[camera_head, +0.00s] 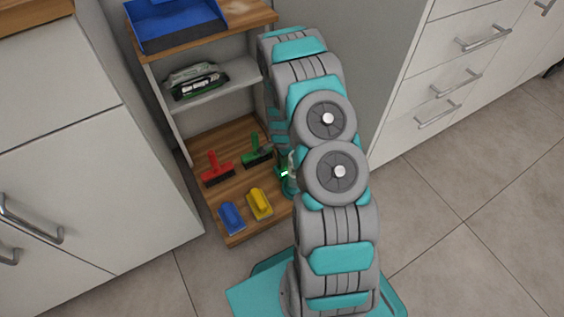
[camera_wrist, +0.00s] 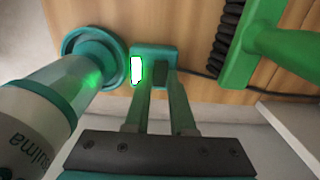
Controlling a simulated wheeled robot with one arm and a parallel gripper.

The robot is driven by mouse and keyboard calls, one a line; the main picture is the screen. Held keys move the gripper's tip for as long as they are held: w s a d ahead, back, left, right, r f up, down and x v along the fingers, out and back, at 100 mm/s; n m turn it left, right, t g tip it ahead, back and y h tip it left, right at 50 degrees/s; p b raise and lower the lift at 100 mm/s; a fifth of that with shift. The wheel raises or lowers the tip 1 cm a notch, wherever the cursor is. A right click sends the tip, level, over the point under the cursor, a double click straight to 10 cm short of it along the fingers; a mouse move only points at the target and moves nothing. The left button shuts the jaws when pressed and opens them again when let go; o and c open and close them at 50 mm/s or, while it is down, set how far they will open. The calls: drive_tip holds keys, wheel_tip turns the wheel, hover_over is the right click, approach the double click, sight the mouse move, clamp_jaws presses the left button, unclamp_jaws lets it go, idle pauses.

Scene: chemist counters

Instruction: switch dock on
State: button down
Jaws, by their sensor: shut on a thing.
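In the wrist view the dock has a round teal base (camera_wrist: 95,42) and beside it a small teal switch box with a lit white-green lamp (camera_wrist: 137,70). A clear and white cylinder (camera_wrist: 30,120) with lettering stands at the round base. My gripper (camera_wrist: 160,84) has its two fingers at the switch box, shut on a dark grey piece between them, seemingly the dock's switch. The fingertips partly hide that piece. In the head view my arm hides most of the dock; a bit of green with a bright lamp (camera_head: 284,174) shows at its left edge.
On the wooden bottom shelf (camera_head: 205,200) stand a red brush (camera_head: 217,168), a green tool (camera_head: 256,152), a yellow brush (camera_head: 259,203) and a blue brush (camera_head: 231,217). A blue tray (camera_head: 175,22) sits on top. Cabinets flank the shelf; tiled floor is open at lower right.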

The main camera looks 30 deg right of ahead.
sight(278, 168)
drive_tip(key=shift+a+f+h, duration=0.1)
drive_tip(key=shift+h, duration=0.2)
drive_tip(key=shift+a+f+h+b, duration=0.1)
drive_tip(key=shift+h+b, duration=0.2)
drive_tip(key=shift+b, duration=0.5)
drive_tip(key=c, duration=0.8)
unclamp_jaws()
drive_tip(key=shift+o, duration=0.2)
drive_tip(key=shift+r, duration=0.2)
drive_tip(key=shift+a+r, duration=0.2)
drive_tip(key=shift+r, duration=1.05)
drive_tip(key=shift+a+r, duration=0.2)
drive_tip(key=shift+r, duration=1.1)
drive_tip(key=shift+a+r, duration=0.2)
drive_tip(key=shift+r, duration=1.05)
